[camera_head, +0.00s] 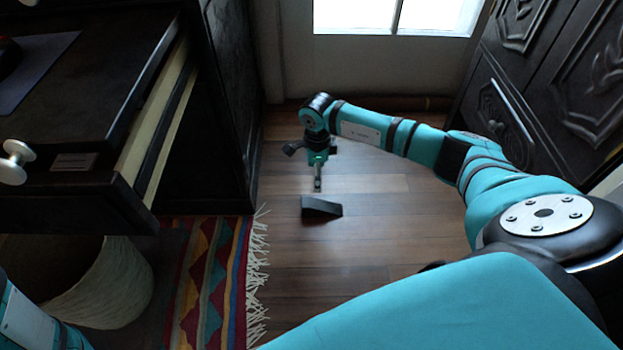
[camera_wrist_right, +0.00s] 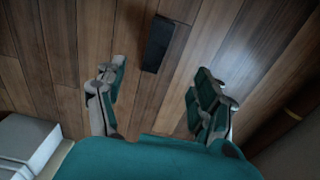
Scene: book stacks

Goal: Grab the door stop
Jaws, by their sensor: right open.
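The door stop (camera_head: 321,206) is a small dark wedge lying on the wooden floor in the head view. In the right wrist view, the door stop (camera_wrist_right: 158,44) is a dark oblong ahead of the fingers, nearer the left finger. My right gripper (camera_head: 318,186) points down just behind the door stop in the head view. In the right wrist view, my right gripper (camera_wrist_right: 158,90) is open with its fingers wide apart and nothing between them. Part of my left arm shows at the lower left of the head view, but its gripper is out of sight.
A dark desk with an open drawer (camera_head: 75,185) stands at the left. Below it are a woven basket (camera_head: 118,285) and a striped, fringed rug (camera_head: 215,275). A carved dark cabinet (camera_head: 545,75) stands at the right. The wooden floor (camera_head: 375,215) around the door stop is clear.

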